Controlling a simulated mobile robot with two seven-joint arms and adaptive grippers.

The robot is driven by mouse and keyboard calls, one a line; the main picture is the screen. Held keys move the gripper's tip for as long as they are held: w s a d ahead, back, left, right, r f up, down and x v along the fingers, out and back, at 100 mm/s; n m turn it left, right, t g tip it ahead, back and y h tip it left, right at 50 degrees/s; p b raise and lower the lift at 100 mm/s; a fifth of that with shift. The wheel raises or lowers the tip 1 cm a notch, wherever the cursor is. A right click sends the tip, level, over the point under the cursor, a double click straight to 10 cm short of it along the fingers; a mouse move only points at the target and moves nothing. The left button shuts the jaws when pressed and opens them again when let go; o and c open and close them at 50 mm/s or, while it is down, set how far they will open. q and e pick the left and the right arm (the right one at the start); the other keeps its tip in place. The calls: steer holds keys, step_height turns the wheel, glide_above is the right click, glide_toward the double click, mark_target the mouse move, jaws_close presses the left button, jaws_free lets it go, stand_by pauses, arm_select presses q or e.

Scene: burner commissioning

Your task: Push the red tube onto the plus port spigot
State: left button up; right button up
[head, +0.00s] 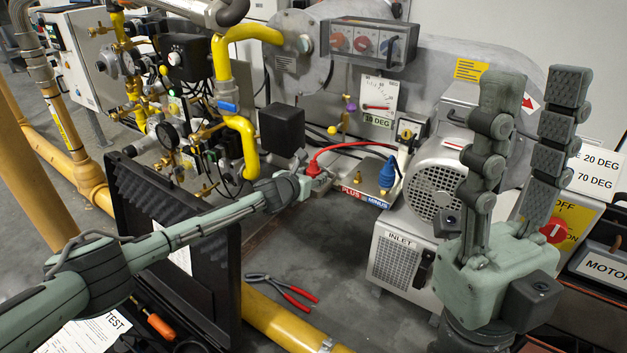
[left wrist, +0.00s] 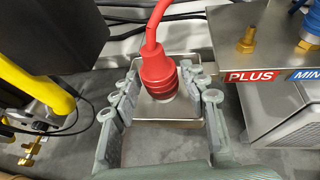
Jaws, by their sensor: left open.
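The red tube (head: 343,146) arcs down to its thick red end (left wrist: 158,72) in the left wrist view. That end stands upright over a silver block (left wrist: 174,108); whether it is seated on something there is hidden. My left gripper (head: 310,177) is open, with its fingers (left wrist: 160,90) on either side of the red end. The brass plus port spigot (left wrist: 246,40) is bare, on a metal plate above the PLUS label (left wrist: 252,76), to the right of my left gripper. My right gripper (head: 532,92) is open and empty, fingers up, in the right foreground.
A blue tube end (head: 387,174) stands on the minus side beside the plus spigot. A black box (head: 282,130) and yellow pipe (head: 243,140) stand close behind my left gripper.

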arm_select(q)
steer(key=shift+b+x, duration=0.3)
steer(key=shift+x, duration=0.9)
steer(key=shift+c, duration=0.5)
jaws_close()
